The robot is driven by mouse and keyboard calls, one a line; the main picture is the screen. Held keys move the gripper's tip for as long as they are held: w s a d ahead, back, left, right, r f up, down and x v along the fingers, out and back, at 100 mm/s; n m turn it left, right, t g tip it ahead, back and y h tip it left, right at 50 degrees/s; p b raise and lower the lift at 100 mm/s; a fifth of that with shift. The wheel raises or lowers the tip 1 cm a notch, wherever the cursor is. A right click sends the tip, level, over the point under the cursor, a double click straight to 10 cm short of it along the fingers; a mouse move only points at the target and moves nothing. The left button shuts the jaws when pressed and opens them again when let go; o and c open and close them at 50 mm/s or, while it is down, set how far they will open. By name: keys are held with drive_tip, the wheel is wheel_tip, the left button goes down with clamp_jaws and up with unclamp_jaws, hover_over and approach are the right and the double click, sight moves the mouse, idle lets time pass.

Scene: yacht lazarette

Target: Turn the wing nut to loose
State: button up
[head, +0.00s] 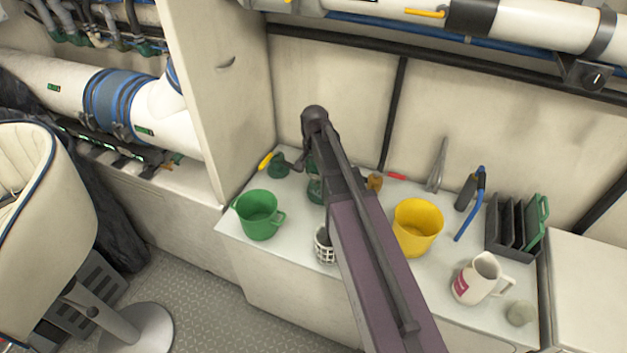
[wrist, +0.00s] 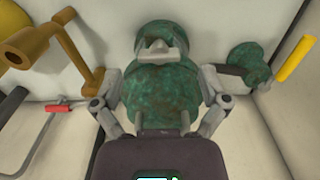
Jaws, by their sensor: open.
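A mottled green, corroded fitting (wrist: 160,88) fills the middle of the wrist view, with a wing nut (wrist: 156,46) on it, a small pale-edged green piece at the upper middle. My gripper (wrist: 160,84) is open, one grey finger on each side of the green body. I cannot tell whether the fingers touch it, and nothing is visibly held. In the head view part of the green fitting (head: 315,189) shows on the white counter, mostly hidden behind my arm.
A brass crank-shaped part (wrist: 66,48) is close to the left finger.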

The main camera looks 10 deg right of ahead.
sight(314, 178)
drive_tip(key=shift+f+b, duration=1.15)
drive_tip(key=shift+f, duration=0.3)
drive_tip(key=c, duration=1.2)
drive_tip(key=shift+o, duration=0.2)
drive_tip(key=shift+a, duration=0.25)
drive_tip(key=shift+d, duration=0.25)
